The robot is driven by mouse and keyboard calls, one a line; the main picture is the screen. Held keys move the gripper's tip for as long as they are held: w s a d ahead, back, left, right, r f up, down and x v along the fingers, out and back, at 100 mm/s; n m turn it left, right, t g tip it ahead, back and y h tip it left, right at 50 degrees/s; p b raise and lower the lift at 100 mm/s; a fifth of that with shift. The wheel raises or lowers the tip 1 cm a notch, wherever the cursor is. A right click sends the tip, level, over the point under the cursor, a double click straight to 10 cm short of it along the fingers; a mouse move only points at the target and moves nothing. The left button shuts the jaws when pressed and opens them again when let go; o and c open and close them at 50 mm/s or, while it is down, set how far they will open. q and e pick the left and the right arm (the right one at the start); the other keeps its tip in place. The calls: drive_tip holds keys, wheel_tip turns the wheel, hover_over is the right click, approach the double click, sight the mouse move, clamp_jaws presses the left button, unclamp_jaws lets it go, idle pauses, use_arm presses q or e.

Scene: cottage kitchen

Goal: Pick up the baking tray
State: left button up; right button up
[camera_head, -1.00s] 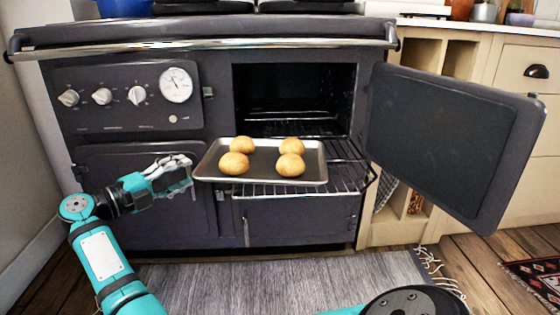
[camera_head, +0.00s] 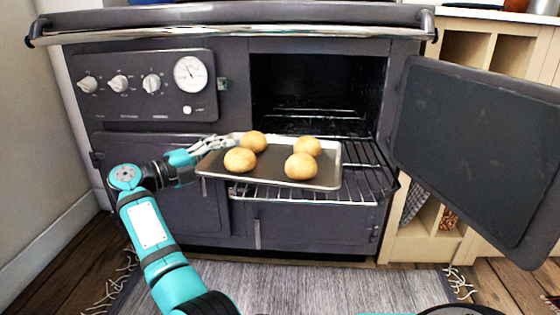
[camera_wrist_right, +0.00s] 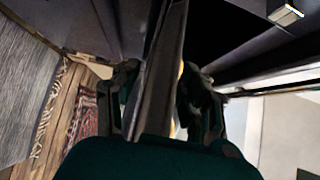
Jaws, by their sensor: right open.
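My left gripper is not in view.
The oven door (camera_head: 475,140) stands wide open on the right. A chrome rail (camera_head: 230,31) runs along the stove's front above the oven. Control knobs (camera_head: 151,84) are at the left. A grey rug (camera_head: 290,285) lies on the floor before the stove.

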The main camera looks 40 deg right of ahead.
drive_tip(key=shift+c, duration=0.4)
clamp_jaws()
drive_tip(key=shift+r, duration=0.2)
